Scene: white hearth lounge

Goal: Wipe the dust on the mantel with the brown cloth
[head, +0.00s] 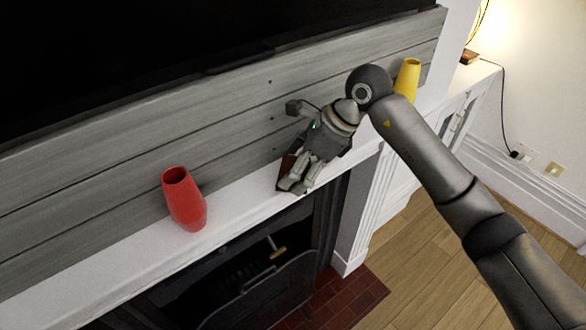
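The brown cloth (286,168) is at the middle of the white mantel (240,196), partly hidden by my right gripper. My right gripper (293,186) points down at the mantel, its two fingertips close together on the cloth. It appears shut on the cloth, though the contact is partly hidden. The cloth's lower edge is at the mantel surface. I cannot make out dust on the mantel at this distance. My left gripper is not in view.
A red vase (184,200) stands upright on the mantel to the left of the cloth. A yellow vase (409,77) stands at the right end, partly behind my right arm. A grey plank wall (120,170) rises behind, with a dark screen (110,50) above. The fireplace (230,285) is below.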

